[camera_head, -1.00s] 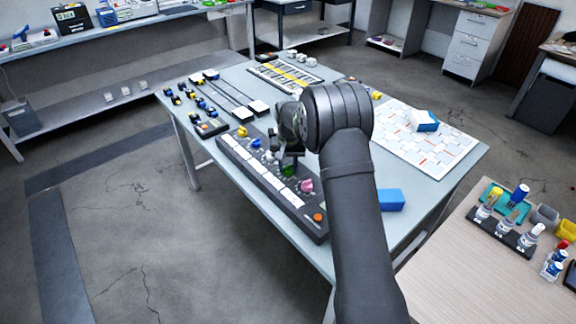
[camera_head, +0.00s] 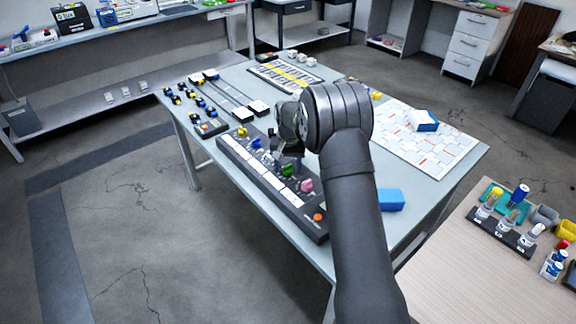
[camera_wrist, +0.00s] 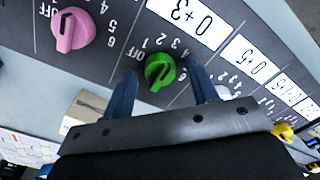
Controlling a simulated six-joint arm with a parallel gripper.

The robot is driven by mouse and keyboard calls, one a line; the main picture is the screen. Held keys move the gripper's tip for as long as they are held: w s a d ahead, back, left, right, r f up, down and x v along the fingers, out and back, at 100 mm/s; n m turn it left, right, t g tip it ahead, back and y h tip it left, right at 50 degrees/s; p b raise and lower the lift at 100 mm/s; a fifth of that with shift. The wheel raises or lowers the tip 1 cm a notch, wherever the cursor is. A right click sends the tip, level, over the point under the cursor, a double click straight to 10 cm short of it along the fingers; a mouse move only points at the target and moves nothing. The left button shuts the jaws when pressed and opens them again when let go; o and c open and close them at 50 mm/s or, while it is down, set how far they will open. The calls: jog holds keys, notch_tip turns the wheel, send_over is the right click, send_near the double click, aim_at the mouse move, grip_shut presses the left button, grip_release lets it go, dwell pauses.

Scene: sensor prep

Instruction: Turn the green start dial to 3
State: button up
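The green start dial (camera_head: 288,170) is on the long dark control panel (camera_head: 322,236), between a white dial and a pink dial. In the wrist view the green dial (camera_wrist: 160,72) shows upside down, with OFF and numbers printed around it; its exact pointer position is hard to tell. My gripper (camera_wrist: 163,76) is open, one blue finger on each side of the green dial, with visible gaps in the picture. In the head view my gripper (camera_head: 287,156) is just above the dial, partly hidden by my wrist.
Close by on the panel are a pink dial (camera_head: 307,185), a blue dial (camera_head: 256,143), a yellow dial (camera_head: 242,131) and an orange button (camera_head: 318,217). A blue block (camera_head: 391,199) lies right of my arm. A white patterned board (camera_head: 440,155) lies further right.

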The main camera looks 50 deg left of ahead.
aim_at(288, 166)
notch_tip(288, 166, up, 17)
jog(key=shift+r, duration=0.2)
dwell(0.4)
notch_tip(288, 166, down, 18)
jog(key=shift+r, duration=0.25)
dwell(0.6)
jog(key=shift+r, duration=0.15)
